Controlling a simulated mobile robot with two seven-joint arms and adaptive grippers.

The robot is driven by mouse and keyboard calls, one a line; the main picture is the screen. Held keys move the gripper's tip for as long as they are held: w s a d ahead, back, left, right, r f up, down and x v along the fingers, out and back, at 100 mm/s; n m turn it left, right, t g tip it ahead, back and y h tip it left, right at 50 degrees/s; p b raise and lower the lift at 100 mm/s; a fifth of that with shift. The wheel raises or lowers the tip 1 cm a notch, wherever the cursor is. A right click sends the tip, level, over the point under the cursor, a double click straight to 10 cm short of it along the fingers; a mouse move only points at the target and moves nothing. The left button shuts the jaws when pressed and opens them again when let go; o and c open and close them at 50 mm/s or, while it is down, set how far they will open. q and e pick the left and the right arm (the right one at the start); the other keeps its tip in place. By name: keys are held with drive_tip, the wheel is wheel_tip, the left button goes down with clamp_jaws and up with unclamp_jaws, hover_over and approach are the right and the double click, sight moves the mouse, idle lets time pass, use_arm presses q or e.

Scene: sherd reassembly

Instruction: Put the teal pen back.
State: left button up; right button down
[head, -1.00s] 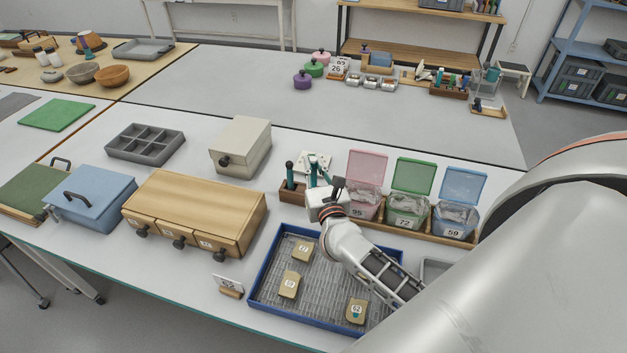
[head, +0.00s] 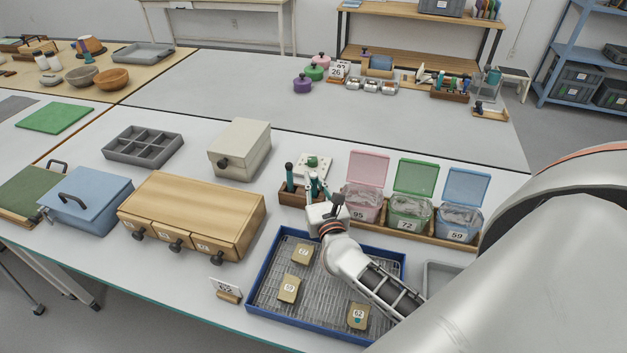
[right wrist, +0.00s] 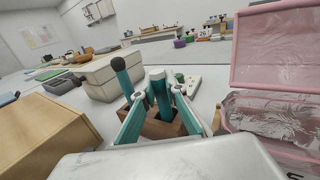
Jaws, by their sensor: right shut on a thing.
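The teal pen (right wrist: 160,96) stands roughly upright between the fingers of my right gripper (right wrist: 160,100), which is shut on it. In the head view the pen (head: 314,186) shows only in part behind my right gripper (head: 316,184). The brown wooden pen holder (head: 291,197) is at the gripper's left; in the right wrist view the holder (right wrist: 166,129) is right around or behind the pen's lower end. I cannot tell how deep the pen sits. My left gripper is out of view.
A dark-topped teal tool (right wrist: 123,77) stands in the holder's left part. A white block with green dots (head: 317,161) lies behind. The pink-lidded bin (head: 363,205) is close on the right. A blue-rimmed tray (head: 262,262) with sherds lies in front.

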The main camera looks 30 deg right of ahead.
drive_tip(key=shift+f, duration=0.2)
drive_tip(key=c, duration=2.1)
unclamp_jaws()
drive_tip(key=shift+r, duration=0.1)
drive_tip(key=shift+r+p, duration=0.5)
drive_tip(key=b+v, duration=0.1)
drive_tip(key=v, duration=1.1)
drive_tip(key=shift+a, duration=0.1)
